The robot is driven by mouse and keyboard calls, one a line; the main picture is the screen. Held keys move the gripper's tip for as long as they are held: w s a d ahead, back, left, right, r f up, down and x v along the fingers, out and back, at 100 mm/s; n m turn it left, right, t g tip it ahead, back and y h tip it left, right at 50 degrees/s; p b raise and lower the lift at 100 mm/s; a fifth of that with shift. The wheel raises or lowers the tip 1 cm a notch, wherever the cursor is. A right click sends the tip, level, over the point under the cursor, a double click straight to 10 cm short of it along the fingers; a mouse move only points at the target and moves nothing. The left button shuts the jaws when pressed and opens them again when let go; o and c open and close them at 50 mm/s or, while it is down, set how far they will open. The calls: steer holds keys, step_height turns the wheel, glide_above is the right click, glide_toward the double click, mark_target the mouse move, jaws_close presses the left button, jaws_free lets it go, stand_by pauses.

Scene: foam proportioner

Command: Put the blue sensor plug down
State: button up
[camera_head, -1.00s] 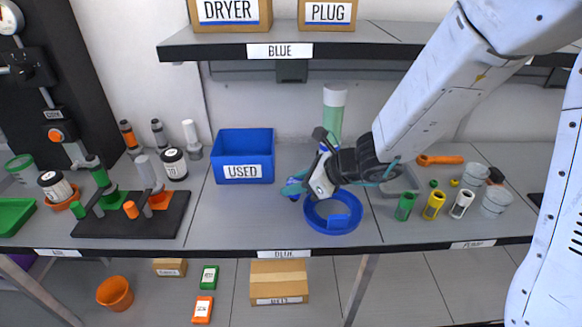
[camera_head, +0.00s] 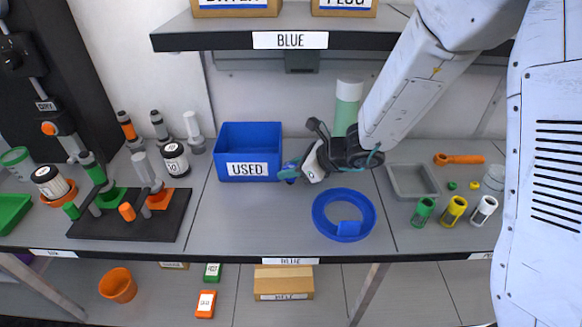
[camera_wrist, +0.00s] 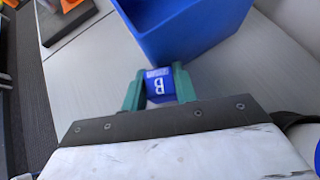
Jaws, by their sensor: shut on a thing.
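In the head view the plug is small and mostly hidden by the fingers. My gripper is just right of the blue bin labelled USED (camera_head: 248,152), close to its front right corner. In the wrist view the bin (camera_wrist: 190,35) is just beyond the plug. I cannot tell whether the plug touches the bench.
A round blue dish (camera_head: 322,222) with a blue piece in it stands in front of my gripper. A grey tray (camera_head: 432,190) and several coloured cylinders are at the right. A dark rack (camera_head: 170,225) stands at the left. The bench between rack and dish is clear.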

steer(key=shift+f, duration=0.15)
steer(key=o, duration=1.1)
steer(key=shift+c, duration=0.2)
